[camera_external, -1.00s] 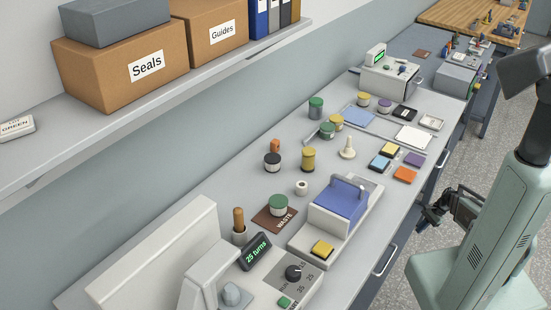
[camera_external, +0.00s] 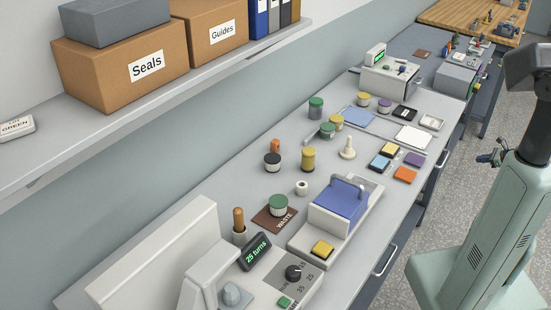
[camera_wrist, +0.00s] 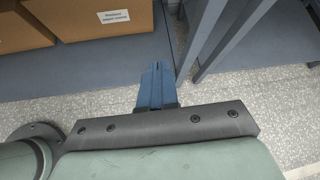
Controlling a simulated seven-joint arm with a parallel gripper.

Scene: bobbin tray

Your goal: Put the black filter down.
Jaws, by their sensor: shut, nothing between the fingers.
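The black filter (camera_external: 404,113) appears to be the dark square piece lying flat on the far part of the bench, behind the white square, with a small pale mark on it. My gripper (camera_wrist: 157,68) shows blue fingers pressed together in the wrist view, with nothing between them, over the floor. In the external view only a small dark and blue part of my gripper (camera_external: 490,158) shows beside my arm, off the bench's right side and well apart from the black filter.
Yellow (camera_external: 390,149), blue (camera_external: 379,162), purple (camera_external: 414,159) and orange (camera_external: 405,174) squares lie near the bench edge. A white square (camera_external: 413,137) and a light dish (camera_external: 432,122) are close to the black filter. The wrist view shows cardboard boxes (camera_wrist: 95,18) and grey table legs (camera_wrist: 215,40).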

